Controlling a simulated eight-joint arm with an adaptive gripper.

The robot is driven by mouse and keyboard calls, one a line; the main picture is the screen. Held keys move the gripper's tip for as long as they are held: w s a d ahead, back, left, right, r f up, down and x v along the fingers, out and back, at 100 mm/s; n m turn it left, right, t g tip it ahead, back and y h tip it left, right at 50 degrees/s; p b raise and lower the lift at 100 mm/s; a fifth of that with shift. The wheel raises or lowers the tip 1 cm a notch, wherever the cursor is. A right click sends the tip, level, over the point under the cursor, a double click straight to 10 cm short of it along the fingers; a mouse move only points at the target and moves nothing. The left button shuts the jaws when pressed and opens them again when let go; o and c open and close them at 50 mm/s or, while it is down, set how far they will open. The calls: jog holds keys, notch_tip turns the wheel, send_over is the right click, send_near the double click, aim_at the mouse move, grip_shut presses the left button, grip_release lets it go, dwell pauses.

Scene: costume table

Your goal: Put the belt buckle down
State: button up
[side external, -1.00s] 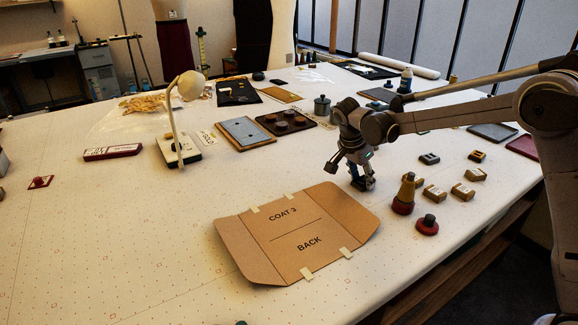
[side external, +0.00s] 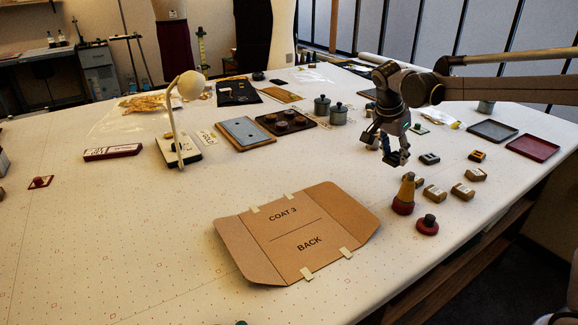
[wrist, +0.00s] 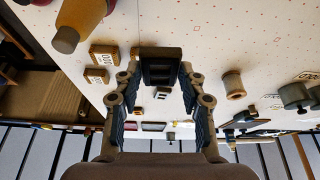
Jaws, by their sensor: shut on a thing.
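The belt buckle (wrist: 160,66) is a dark, thick rectangular block with slots. In the wrist view it sits between the two dark fingertips of my gripper (wrist: 160,82), which is shut on it. In the side view my gripper (side external: 393,156) is above the table, behind the cone-shaped piece; the buckle is hard to tell from the dark fingers there.
A cone-shaped piece (side external: 406,189), a red-based knob (side external: 428,223) and wooden blocks (side external: 435,193) stand in front of my gripper. A grey tray (side external: 492,131) and a red tray (side external: 532,147) lie at the right. A cardboard folder (side external: 297,233) lies front left. Lidded pots (side external: 338,115) stand behind.

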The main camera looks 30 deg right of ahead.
notch_tip(320, 180, up, 2)
jog(key=s+d, duration=0.2)
jog(key=d, duration=0.1)
jog(key=w+a+r+n+t+y, duration=0.1)
jog(key=w+a+n, duration=0.25)
jog(key=a, duration=0.45)
jog(key=w+a+n+t, duration=0.1)
jog(key=w+a+n, duration=0.25)
jog(key=a, duration=0.55)
jog(key=n+t+y, duration=0.2)
jog(key=n+y, duration=0.2)
jog(key=n, duration=0.6)
send_over(142, 300)
jog(key=s, duration=0.1)
jog(key=f, duration=0.6)
jog(key=shift+s+d+f, duration=0.2)
jog(key=shift+d+f, duration=0.05)
jog(key=shift+f, duration=0.1)
jog(key=shift+s+a+f, duration=0.1)
jog(key=shift+a+f, duration=0.15)
jog(key=shift+f, duration=1.95)
jog(key=shift+f, duration=0.1)
